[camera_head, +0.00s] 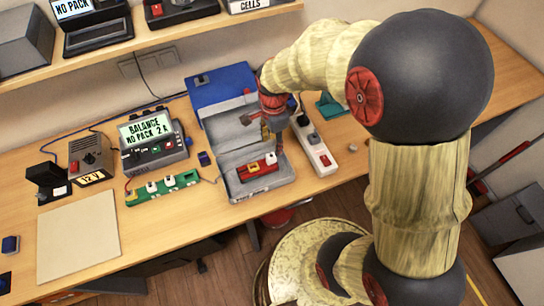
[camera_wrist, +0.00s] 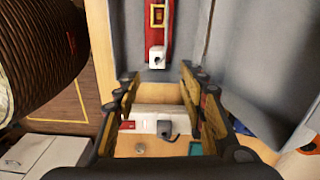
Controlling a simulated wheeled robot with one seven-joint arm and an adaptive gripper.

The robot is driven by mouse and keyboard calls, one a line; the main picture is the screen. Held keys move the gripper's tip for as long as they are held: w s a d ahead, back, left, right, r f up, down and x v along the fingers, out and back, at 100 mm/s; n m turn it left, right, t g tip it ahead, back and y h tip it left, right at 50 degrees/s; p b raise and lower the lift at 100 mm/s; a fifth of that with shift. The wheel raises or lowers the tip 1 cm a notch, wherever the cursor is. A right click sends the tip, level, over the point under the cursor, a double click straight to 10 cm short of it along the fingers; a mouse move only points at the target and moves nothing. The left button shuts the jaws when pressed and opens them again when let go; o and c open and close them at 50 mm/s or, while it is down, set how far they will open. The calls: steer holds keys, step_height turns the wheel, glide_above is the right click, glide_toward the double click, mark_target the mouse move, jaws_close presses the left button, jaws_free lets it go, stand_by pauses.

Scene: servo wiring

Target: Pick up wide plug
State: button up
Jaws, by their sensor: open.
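A white plug (camera_head: 271,159) sits at one end of a red block (camera_head: 257,170) inside the open grey case (camera_head: 232,156). In the wrist view the same white plug (camera_wrist: 156,58) stands on the red block (camera_wrist: 158,30), beyond my fingertips. I cannot tell for sure whether it is the wide plug, as other plugs are in view. My gripper (camera_head: 263,132) is above the case, its fingers spread. In the wrist view my gripper (camera_wrist: 158,82) is open, with nothing held between the fingers.
The charger (camera_head: 152,142) stands behind the board. A pale mat (camera_head: 78,240) lies clear.

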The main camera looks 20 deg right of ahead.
mark_target(273, 155)
steer(key=shift+a+m, duration=0.1)
steer(key=shift+m, duration=0.2)
steer(key=shift+f, duration=0.15)
steer(key=f, duration=0.3)
steer(key=f+b, duration=0.1)
steer(key=f, duration=0.3)
steer(key=shift+s+f, duration=0.2)
steer(key=shift+f, duration=0.1)
steer(key=shift+c, duration=0.5)
steer(key=shift+r, duration=0.1)
steer(key=c, duration=0.9)
